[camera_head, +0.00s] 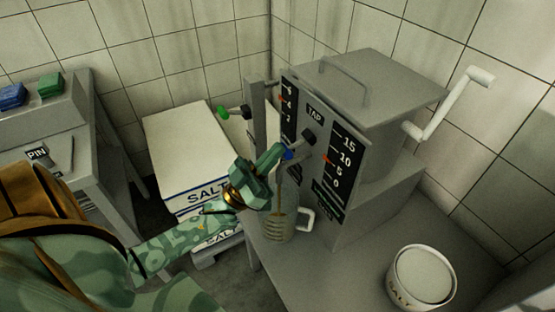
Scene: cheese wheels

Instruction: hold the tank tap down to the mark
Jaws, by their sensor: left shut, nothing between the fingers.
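The grey tank (375,110) stands on a grey bench, its dark front panel marked TAP and carrying a scale from 15 down to 0. A small orange mark (325,157) sits on that scale between 10 and 5. The tap's blue-ended lever (288,155) sticks out from the panel. My left gripper (277,153) is shut, with its tip right at the blue end; whether it touches cannot be told. A clear jug (278,229) with a pale handle stands below the tap, partly hidden by the gripper. A thin brownish streak shows above and in it. My right gripper is not in view.
SALT sacks (187,150) are stacked behind my left arm. A white SALT tub (422,277) stands at the bench's front right. A crank (455,100) juts from the tank's right side.

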